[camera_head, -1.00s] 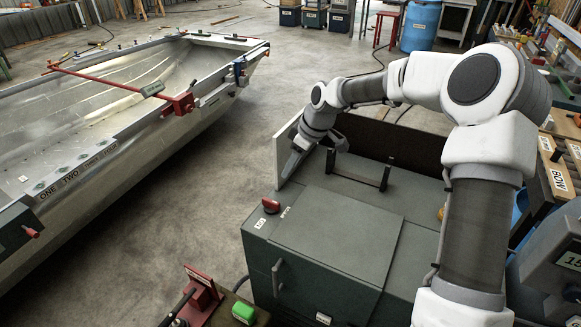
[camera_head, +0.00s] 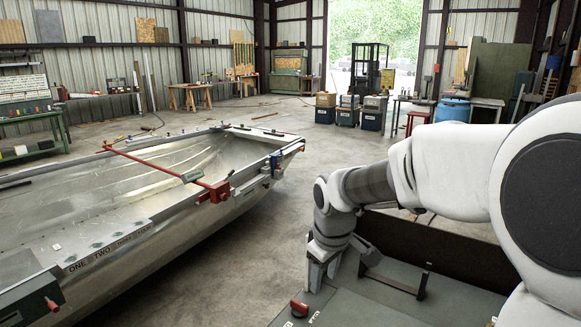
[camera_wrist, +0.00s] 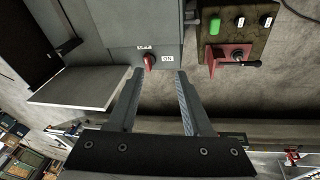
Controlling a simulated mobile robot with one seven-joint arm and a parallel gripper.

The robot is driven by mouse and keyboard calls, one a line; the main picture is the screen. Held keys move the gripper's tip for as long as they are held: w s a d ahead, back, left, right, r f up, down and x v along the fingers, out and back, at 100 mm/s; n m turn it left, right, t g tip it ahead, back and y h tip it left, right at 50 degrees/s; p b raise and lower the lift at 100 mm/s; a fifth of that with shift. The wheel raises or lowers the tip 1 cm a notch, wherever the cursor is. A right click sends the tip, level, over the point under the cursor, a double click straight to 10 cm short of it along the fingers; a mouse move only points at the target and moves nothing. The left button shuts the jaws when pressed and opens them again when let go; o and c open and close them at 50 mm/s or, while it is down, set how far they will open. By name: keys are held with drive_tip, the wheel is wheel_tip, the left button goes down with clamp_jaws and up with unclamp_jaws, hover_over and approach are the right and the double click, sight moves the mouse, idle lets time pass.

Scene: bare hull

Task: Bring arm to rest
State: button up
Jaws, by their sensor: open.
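My arm is white and dark grey and reaches in from the right of the head view, bent over a dark green-grey cabinet (camera_head: 455,300). My gripper (camera_head: 318,278) hangs fingers down near the cabinet's left edge, beside a dark bar handle (camera_head: 396,283) on its top. In the wrist view my gripper (camera_wrist: 160,74) shows two fingers apart with nothing between them. A red switch knob (camera_wrist: 149,62) with an ON label lies beyond the fingertips; the knob also shows in the head view (camera_head: 299,308).
An open aluminium hull (camera_head: 200,240) with a red clamp bar (camera_head: 150,170) stands to the left. Concrete floor (camera_head: 270,237) is clear between hull and cabinet. A panel with a green button (camera_wrist: 214,25) and red lever base is near the gripper. Crates (camera_head: 347,110) stand behind.

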drive_tip(key=s+d+r+m+t, duration=0.1)
drive_tip(key=s+d+r+m, duration=0.1)
drive_tip(key=s, duration=0.5)
drive_tip(key=s+d+r+m, duration=0.3)
drive_tip(key=s+m, duration=0.1)
drive_tip(key=s, duration=0.4)
drive_tip(key=s+d+r+m+t, duration=0.1)
drive_tip(key=s+d+r+m, duration=0.1)
drive_tip(key=s, duration=0.5)
drive_tip(key=shift+s+d+r+m+t, duration=0.2)
drive_tip(key=shift+s+d+m+t, duration=0.1)
drive_tip(key=shift+d+m, duration=0.15)
